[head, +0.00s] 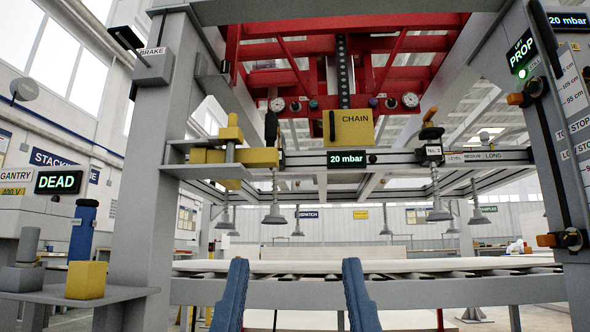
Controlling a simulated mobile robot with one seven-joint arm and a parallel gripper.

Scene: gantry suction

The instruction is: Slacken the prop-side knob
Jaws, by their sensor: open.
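Two dark knobs with orange ends are on the right post under the lit green PROP sign (520,51). The upper knob (525,92) is beside the height scale. The lower knob (560,240) is near the foot of the slot. I cannot tell for sure which is the prop-side knob. My gripper (295,292) is open and empty at the bottom centre, low and left of these knobs and apart from them.
A yellow CHAIN box (349,129) and the crossbeam (395,160) with hanging suction cups (438,214) span the frame. A conveyor (400,265) lies beyond my gripper. The left post (150,170) bears yellow blocks. A yellow cube (86,280) sits on the left shelf.

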